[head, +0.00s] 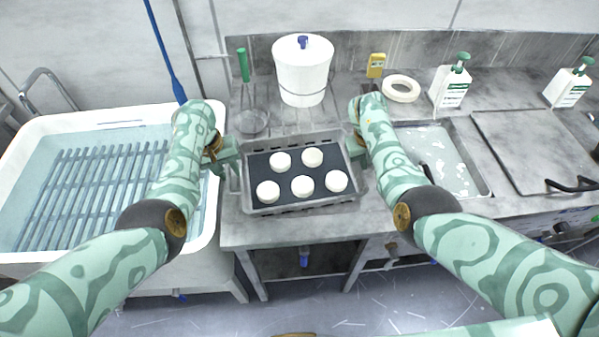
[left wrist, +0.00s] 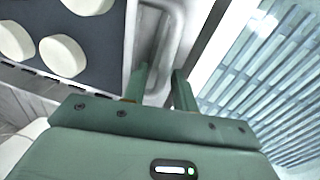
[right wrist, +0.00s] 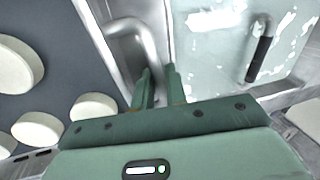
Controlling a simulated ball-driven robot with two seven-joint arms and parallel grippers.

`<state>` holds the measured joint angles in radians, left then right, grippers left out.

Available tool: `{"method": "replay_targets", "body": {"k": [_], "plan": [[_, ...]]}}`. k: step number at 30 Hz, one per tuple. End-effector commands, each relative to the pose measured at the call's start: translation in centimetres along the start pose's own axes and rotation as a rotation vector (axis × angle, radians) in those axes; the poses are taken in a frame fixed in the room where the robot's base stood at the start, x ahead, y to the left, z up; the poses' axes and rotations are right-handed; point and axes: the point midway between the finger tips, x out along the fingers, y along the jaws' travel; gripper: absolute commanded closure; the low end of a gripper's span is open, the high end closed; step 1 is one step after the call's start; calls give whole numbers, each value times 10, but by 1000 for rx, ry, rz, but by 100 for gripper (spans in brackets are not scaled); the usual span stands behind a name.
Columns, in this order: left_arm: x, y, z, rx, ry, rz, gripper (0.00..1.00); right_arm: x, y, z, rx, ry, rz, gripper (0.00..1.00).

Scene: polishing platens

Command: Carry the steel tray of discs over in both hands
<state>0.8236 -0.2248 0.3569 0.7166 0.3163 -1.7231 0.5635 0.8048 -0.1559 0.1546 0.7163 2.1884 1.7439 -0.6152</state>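The steel tray (head: 300,208) sits level on the counter, its dark liner carrying several white discs (head: 303,186). It has a bent-bar handle at each end. My left gripper (head: 236,162) is at the left handle (left wrist: 172,45); in the left wrist view its fingers (left wrist: 160,82) stand apart, one on each side of the bar, with a gap showing. My right gripper (head: 354,148) is at the right handle (right wrist: 140,35); in the right wrist view its fingers (right wrist: 159,80) are close together on the bar. The head view partly hides both grips.
A water-filled basin (head: 110,122) with a slatted rack lies left.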

Motion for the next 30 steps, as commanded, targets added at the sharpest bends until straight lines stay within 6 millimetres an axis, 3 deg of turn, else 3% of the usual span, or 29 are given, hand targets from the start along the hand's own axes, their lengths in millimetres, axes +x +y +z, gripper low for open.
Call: {"method": "replay_targets", "body": {"k": [6, 8, 9, 30], "plan": [[0, 0, 0, 0, 0, 0, 72, 0, 0, 0, 0, 0, 0, 86], [0, 0, 0, 0, 0, 0, 89, 0, 0, 0, 0, 0, 0, 100], [0, 0, 0, 0, 0, 0, 100, 0, 0, 0, 0, 0, 0, 100], [0, 0, 0, 0, -1, 0, 100, -1, 0, 0, -1, 0, 0, 100]]}}
